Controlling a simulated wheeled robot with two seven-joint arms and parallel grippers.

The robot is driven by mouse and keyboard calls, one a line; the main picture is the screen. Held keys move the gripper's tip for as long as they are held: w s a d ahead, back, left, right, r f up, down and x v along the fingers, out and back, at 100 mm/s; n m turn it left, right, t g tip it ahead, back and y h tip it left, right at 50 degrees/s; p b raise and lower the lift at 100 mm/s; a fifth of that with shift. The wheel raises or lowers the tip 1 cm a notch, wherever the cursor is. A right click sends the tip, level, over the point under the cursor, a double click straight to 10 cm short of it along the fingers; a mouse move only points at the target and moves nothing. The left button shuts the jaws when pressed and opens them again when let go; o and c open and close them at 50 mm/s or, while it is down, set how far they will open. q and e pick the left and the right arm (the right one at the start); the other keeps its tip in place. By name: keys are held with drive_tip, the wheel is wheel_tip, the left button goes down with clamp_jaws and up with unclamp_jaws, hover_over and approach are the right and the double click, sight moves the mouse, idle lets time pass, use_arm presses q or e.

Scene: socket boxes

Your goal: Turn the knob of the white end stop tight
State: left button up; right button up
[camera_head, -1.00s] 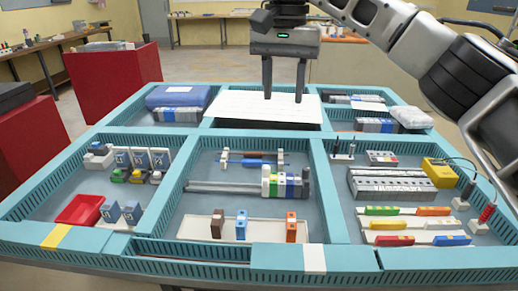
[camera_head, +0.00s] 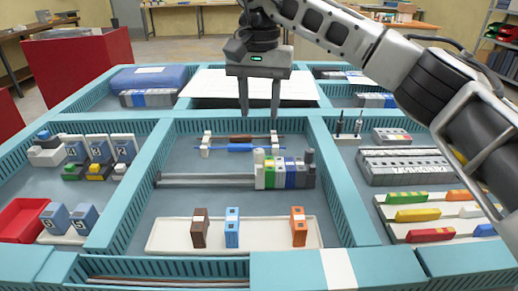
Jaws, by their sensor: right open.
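A rail (camera_head: 205,180) lies across the middle compartment, with a row of coloured terminal blocks (camera_head: 283,174) at its right end. A whitish block (camera_head: 259,172) with a pale top stands at the left end of this row and looks like the white end stop. A grey block (camera_head: 308,172) with a dark knob-like top closes the right end. My right gripper (camera_head: 259,112) points down, open and empty, above and behind the row, apart from it. Its fingertips appear over the far part of the compartment. My left gripper is out of view.
Brown and blue screwdrivers (camera_head: 238,148) lie on white holders just behind the rail. A white tray (camera_head: 270,238) with brown, blue and orange blocks lies in front. Teal dividers (camera_head: 338,195) border the compartment. A white panel (camera_head: 215,84) lies behind.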

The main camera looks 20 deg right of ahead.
sight(260, 150)
wheel_tip(260, 150, down, 10)
drive_tip(key=shift+r+b, duration=0.1)
drive_tip(key=shift+b, duration=0.2)
drive_tip(key=shift+c, duration=0.3)
clamp_jaws()
